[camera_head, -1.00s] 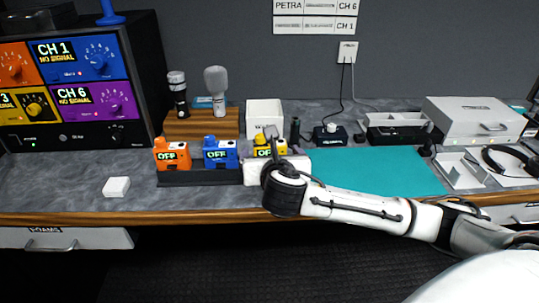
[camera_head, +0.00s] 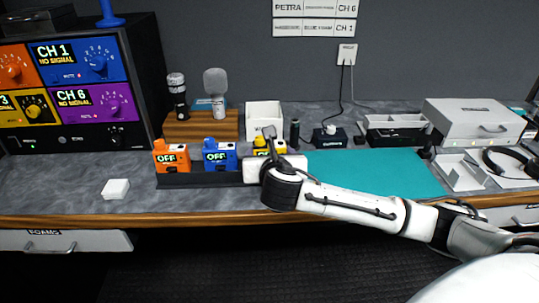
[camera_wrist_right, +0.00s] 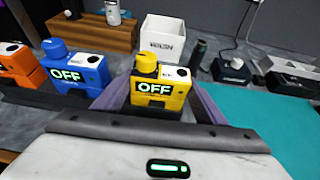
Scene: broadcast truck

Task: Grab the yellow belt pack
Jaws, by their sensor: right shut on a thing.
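The yellow belt pack (camera_wrist_right: 160,88) stands upright in the right wrist view, with a yellow knob on top and a lit OFF display. My right gripper (camera_wrist_right: 155,105) has a finger on each side of it and is shut on it. In the head view the yellow belt pack (camera_head: 262,152) is mostly hidden behind my right wrist and gripper (camera_head: 268,158). It stands at the right end of a row on a dark rack (camera_head: 195,181). My left gripper is not in view.
A blue belt pack (camera_head: 220,155) and an orange belt pack (camera_head: 172,157) stand left of the yellow one. A white bin (camera_head: 264,117) and a dark cylinder (camera_head: 294,131) are behind. A wooden block (camera_head: 200,128) holds two microphones. The teal mat (camera_head: 380,172) is clear.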

